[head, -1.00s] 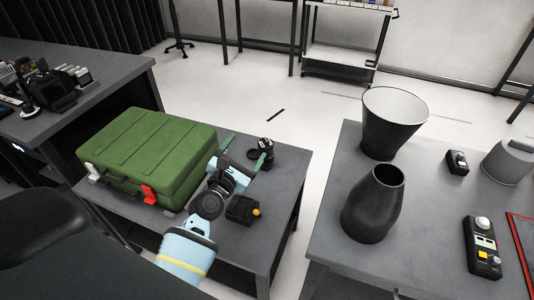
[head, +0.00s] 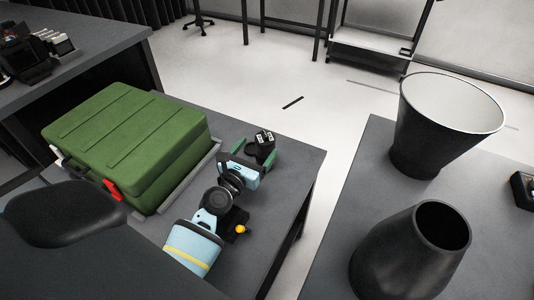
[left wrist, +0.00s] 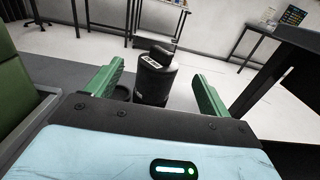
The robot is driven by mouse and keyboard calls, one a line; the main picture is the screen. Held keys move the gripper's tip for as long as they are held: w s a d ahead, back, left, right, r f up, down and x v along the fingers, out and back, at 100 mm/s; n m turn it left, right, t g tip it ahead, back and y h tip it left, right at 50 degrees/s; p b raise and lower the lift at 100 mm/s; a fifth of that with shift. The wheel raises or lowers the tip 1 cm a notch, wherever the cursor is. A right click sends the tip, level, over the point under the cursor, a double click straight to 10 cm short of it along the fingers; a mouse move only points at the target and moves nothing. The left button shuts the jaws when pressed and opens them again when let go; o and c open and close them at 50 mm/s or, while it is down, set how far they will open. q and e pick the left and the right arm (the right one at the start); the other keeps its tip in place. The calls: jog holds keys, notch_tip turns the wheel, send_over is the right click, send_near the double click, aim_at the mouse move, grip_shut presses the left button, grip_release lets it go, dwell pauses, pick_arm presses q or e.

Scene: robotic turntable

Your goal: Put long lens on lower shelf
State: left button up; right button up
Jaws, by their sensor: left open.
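The lens (head: 263,142), a black upright cylinder with white markings, stands on the low grey table (head: 305,172). My left gripper (head: 247,154) is open, its green fingers on either side of the lens. In the left wrist view the lens (left wrist: 154,82) shows between the two fingers (left wrist: 158,74), with visible gaps to both; its base is hidden by my gripper body. A shelf unit (head: 368,52) with a pale lower shelf stands at the back. My right gripper is out of view.
A green case (head: 135,140) fills the left of the low table. A black device with a yellow knob (head: 240,229) is close to my left wrist. Two dark vessels, a flared one (head: 420,125) and a narrow-necked one (head: 405,265), stand on the right table (head: 350,190).

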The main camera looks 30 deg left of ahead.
aim_at(268, 134)
pick_arm(q)
jog(key=shift+w+a+b, duration=0.15)
jog(key=shift+w+b, duration=0.1)
jog(key=shift+w, duration=1.7)
jog(key=shift+w+a+b, duration=0.15)
jog(key=shift+w+b, duration=0.1)
jog(key=shift+w, duration=1.7)
grip_shut()
